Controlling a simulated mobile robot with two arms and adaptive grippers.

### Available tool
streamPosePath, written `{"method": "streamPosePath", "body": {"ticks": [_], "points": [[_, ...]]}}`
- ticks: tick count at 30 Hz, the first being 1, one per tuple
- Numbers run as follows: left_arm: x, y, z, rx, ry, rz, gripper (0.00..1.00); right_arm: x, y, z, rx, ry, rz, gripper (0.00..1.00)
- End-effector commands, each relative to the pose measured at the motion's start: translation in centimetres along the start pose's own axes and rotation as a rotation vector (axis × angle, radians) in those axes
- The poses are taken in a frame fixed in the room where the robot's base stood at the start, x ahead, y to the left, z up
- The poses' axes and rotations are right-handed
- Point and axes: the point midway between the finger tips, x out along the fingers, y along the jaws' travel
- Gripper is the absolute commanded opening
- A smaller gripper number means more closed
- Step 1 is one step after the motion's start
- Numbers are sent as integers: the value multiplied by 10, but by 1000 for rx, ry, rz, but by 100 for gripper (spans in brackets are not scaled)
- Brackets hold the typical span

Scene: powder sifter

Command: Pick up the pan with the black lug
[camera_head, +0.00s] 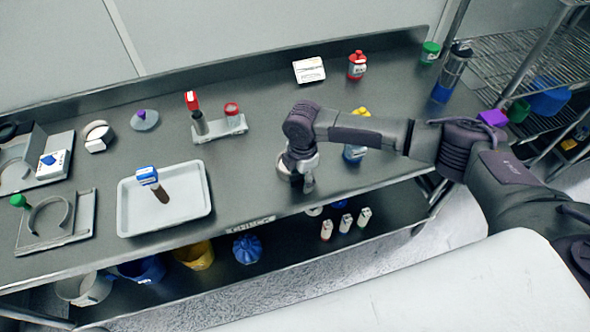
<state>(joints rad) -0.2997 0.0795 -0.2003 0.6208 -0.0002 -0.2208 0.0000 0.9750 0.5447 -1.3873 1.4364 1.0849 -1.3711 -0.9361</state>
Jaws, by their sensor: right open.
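A round, shallow, pale metal pan (282,168) sits on the grey bench near its front edge, partly hidden by my right gripper. I cannot make out a black lug on it, as the dark gripper covers much of it. My right gripper (302,184) points down over the pan's right side, with its fingers apart. I cannot tell whether they touch the pan. My left gripper is not in view.
A white tray (205,207) with a blue-topped brush-like tool (147,177) lies to the left. A grey stand (230,127) with red-topped parts is behind. The bench front between tray and pan is clear.

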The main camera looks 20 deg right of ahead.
Motion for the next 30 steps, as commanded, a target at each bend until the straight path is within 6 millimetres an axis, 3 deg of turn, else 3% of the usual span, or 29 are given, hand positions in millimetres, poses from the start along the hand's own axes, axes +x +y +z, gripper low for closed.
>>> {"method": "streamPosePath", "body": {"ticks": [2, 9, 12, 23, 30], "points": [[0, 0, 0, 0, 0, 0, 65, 0, 0, 0, 0, 0, 0, 52], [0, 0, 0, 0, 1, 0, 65, 0, 0, 0, 0, 0, -1, 12], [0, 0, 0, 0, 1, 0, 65, 0, 0, 0, 0, -1, -1, 0], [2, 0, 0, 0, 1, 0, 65, -2, 0, 0, 0, -1, -2, 0], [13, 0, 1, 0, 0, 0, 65, -28, 1, 1, -1, 0, 4, 0]]}}
